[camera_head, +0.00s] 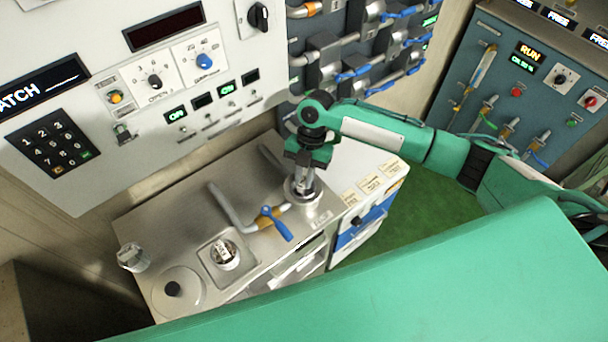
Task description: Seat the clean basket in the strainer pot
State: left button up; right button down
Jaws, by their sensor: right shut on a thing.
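The strainer pot (302,204) is a round metal vessel at the right end of the steel counter, beside a pipe with a blue-handled valve. My right gripper (304,180) points down at its mouth. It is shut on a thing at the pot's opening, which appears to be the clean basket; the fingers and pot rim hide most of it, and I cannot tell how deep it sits. Another small metal basket (226,255) with a pale label stands in a square tray on the counter. My left gripper is not in view.
A round lid with a black knob (176,290) lies at the counter's front left, near a metal cup (131,257). The blue valve handle (275,224) sticks out left of the pot. A control panel (150,90) rises behind. White-topped drawers (360,182) stand to the right.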

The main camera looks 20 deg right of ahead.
jog(key=shift+f, duration=0.4)
dwell(0.6)
jog(key=c, duration=0.8)
grip_release()
jog(key=shift+r, duration=0.1)
jog(key=shift+r+p, duration=3.2)
jog(key=shift+r, duration=0.75)
